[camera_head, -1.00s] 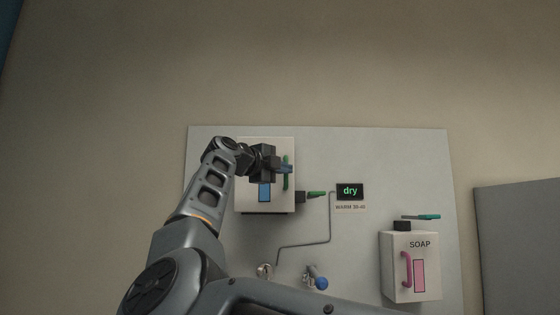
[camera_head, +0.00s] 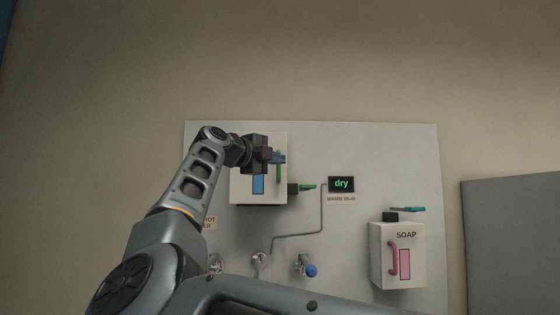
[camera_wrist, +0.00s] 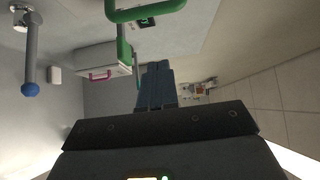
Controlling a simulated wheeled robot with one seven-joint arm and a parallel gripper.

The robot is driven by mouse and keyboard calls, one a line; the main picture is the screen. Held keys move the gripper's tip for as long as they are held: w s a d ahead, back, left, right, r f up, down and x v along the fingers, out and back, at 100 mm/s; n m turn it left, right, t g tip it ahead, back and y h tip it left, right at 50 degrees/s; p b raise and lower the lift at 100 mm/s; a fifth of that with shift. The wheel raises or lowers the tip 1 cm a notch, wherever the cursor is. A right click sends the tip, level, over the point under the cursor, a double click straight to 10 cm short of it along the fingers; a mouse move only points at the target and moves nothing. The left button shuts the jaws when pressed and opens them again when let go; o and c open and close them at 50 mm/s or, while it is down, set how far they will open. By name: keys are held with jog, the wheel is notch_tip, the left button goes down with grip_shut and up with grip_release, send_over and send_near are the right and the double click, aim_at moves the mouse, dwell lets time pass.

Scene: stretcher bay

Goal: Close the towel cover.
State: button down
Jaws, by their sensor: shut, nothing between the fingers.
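The towel box (camera_head: 244,190) is the white box with a blue window at the upper left of the wall panel. Its front cover looks flat against the box in the head view, but I cannot tell whether it is fully shut. A green upright handle (camera_head: 279,174) is on its right side, partly hidden by my gripper. My gripper (camera_head: 279,158) is shut and empty, in front of the box's upper right by the handle. In the wrist view the shut fingers (camera_wrist: 156,84) point just beside the large green handle (camera_wrist: 125,51); I cannot tell whether they touch.
A soap box (camera_head: 390,275) with a pink handle stands at the panel's lower right. A display (camera_head: 341,184) reads "dry". A green-tipped lever (camera_head: 307,187), a pipe (camera_head: 322,215) and a blue-knobbed tap (camera_head: 311,270) are below and right of the towel box. A grey panel (camera_head: 510,240) is far right.

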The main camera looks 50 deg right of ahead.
jog(key=s+a+b, duration=0.1)
jog(key=a, duration=0.7)
jog(key=shift+a+b, duration=0.15)
jog(key=shift+b, duration=0.15)
jog(key=shift+s+f, duration=0.1)
jog(key=shift+f, duration=0.1)
